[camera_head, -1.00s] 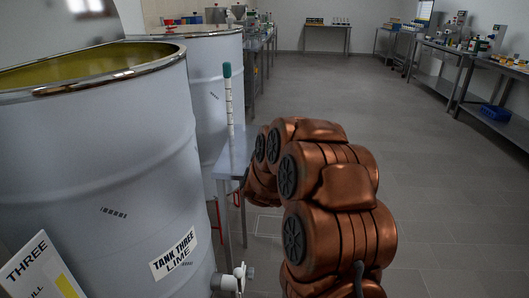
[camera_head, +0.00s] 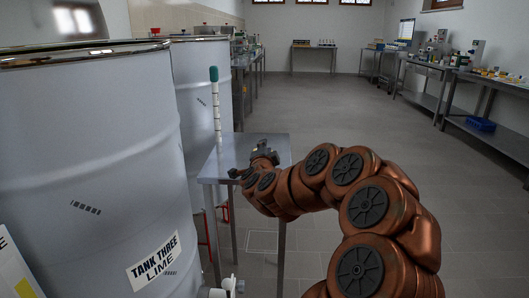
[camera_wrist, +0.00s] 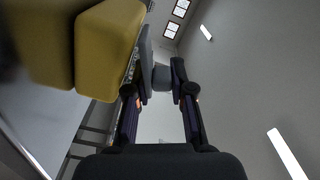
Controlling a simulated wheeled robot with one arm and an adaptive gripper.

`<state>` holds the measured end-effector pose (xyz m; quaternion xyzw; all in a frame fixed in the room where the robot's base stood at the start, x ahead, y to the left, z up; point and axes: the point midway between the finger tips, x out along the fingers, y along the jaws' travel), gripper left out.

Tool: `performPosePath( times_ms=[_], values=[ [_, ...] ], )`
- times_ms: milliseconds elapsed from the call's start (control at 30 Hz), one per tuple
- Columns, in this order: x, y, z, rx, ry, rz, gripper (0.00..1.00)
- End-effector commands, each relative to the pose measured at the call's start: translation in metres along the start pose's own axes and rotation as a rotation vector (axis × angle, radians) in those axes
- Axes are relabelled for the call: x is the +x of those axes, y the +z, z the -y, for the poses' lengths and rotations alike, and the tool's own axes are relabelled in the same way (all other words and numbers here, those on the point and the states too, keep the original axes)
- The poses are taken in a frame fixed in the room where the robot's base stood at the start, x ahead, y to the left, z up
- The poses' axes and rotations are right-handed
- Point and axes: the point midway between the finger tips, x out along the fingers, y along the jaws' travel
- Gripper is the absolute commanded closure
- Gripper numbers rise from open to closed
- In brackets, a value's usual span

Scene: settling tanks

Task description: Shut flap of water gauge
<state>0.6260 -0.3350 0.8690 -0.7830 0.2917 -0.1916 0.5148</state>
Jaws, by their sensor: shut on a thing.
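In the wrist view my gripper (camera_wrist: 160,88) is shut on a small grey knob-like piece (camera_wrist: 161,76). This piece joins a flat grey plate (camera_wrist: 146,58), which looks like the flap of the water gauge. Close beside the plate on the left is a large yellow block (camera_wrist: 105,45), which may be the gauge body. In the head view my gripper (camera_head: 258,160) is low over a small grey metal table (camera_head: 215,168). The gauge is not clear there, and how far the flap stands open I cannot tell.
The big drum marked Tank Three Lime (camera_head: 95,150) fills the left, with another drum (camera_head: 205,85) behind. Benches (camera_head: 475,75) line the right wall. The middle floor is clear.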

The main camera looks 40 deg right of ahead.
Motion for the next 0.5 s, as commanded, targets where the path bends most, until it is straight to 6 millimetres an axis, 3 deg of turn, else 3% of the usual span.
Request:
performPosePath(
  times_ms=[433, 467, 500],
  values=[
    [0.0002, -0.0007, -0.0003, 0.009, 0.000, -0.001, 1.00],
    [0.0002, -0.0007, -0.0002, 0.009, 0.000, -0.001, 0.77],
    [0.0002, -0.0007, -0.0003, 0.009, 0.000, -0.001, 0.72]
  ],
)
